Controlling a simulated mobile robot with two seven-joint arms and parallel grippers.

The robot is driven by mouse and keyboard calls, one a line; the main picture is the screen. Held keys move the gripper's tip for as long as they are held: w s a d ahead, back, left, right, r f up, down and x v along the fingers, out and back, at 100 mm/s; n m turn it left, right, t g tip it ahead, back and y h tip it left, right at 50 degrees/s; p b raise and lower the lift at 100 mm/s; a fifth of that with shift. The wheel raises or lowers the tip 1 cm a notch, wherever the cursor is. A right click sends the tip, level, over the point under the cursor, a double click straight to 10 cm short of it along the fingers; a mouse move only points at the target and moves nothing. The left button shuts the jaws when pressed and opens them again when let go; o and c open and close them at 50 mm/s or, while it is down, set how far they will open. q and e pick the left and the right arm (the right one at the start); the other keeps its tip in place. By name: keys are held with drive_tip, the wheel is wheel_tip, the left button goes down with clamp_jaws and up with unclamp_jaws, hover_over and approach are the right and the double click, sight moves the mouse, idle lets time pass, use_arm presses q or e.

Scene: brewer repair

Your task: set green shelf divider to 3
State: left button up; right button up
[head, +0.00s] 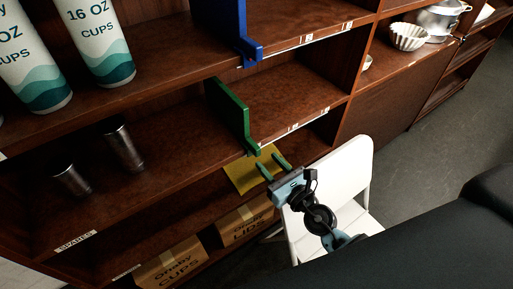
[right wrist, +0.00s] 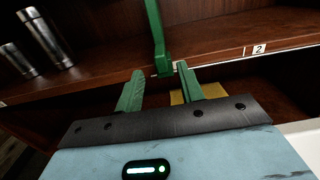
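The green shelf divider (head: 231,112) stands upright on the middle shelf in the head view, with its foot hooked over the shelf's front edge. In the right wrist view its lower part (right wrist: 157,45) is straight ahead. A label reading 2 (right wrist: 259,49) is on the shelf edge to its right. My right gripper (head: 272,165) is just below and in front of the divider's foot. Its green fingers (right wrist: 160,85) are apart with nothing between them, and the divider's foot lies just beyond the tips. My left gripper is not in view.
A blue divider (head: 238,30) stands on the shelf above. Metal cylinders (head: 124,147) stand on the middle shelf at left. A yellow item (head: 246,177) and cardboard boxes (head: 170,264) are below. A white chair (head: 335,190) stands close beside my right gripper.

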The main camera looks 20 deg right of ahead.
sight(259, 151)
drive_tip(key=shift+x, duration=3.55)
clamp_jaws()
